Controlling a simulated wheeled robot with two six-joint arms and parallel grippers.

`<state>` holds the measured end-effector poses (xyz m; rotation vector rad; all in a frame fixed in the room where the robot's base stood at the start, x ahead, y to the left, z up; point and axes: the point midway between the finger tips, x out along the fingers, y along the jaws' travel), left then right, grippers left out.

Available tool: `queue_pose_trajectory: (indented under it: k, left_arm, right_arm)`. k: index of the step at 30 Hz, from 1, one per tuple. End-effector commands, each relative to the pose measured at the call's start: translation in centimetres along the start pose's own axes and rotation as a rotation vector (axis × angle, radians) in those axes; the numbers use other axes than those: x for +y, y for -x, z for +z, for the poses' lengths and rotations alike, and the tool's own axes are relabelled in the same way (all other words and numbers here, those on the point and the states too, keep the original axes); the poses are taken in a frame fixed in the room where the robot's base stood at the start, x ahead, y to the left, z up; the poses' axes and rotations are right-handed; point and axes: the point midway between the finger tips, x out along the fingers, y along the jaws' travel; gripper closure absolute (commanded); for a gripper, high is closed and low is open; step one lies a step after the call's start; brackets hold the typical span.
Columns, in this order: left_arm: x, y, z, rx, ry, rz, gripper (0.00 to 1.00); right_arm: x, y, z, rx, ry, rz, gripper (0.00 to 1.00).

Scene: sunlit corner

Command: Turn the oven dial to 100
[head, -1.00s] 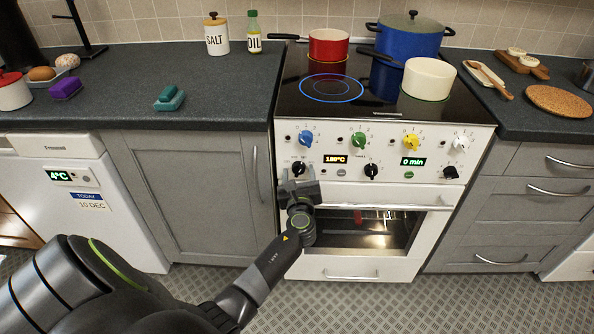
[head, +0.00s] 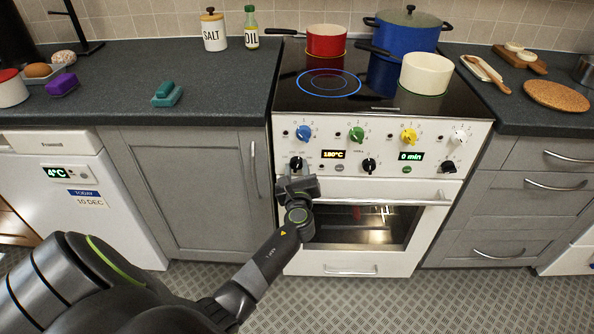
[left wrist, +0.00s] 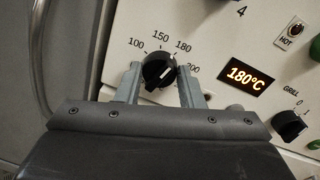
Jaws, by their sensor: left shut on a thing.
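The black oven dial (head: 296,163) is at the left of the lower row of knobs on the white oven panel. In the left wrist view the dial (left wrist: 158,68) sits among the printed marks 100, 150, 180 and 200. My left gripper (left wrist: 160,82) has one finger on each side of the dial and is shut on it; it also shows just below the dial in the head view (head: 296,175). The lit display (left wrist: 247,75) reads 180°C. The exact direction of the dial's pointer is hard to tell. My right gripper is not in view.
Blue (head: 304,133), green (head: 357,134), yellow (head: 408,136) and white knobs sit above. Another black knob (head: 369,166) is to the right. The oven door handle (head: 385,202) runs below my gripper. Pots stand on the hob, where one ring (head: 329,83) glows blue.

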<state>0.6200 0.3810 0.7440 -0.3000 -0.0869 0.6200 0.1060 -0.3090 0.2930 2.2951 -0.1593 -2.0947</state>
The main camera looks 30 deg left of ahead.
Motion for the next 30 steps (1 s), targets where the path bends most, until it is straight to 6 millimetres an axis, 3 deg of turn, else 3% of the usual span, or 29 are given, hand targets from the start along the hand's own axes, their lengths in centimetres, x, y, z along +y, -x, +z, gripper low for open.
queue_pose_trajectory:
  k: [9, 23, 30]
  left_arm:
    - [0.1, 0.0, 0.0, 0.018, 0.273, 0.003, 0.88]
    - [0.2, 0.0, 0.0, 0.051, 0.710, 0.009, 0.88]
    - [0.3, -0.1, 0.0, 0.067, 0.937, 0.012, 0.88]
  right_arm:
    - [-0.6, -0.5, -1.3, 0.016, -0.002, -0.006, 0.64]
    - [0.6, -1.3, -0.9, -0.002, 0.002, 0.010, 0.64]
    - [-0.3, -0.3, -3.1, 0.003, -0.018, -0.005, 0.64]
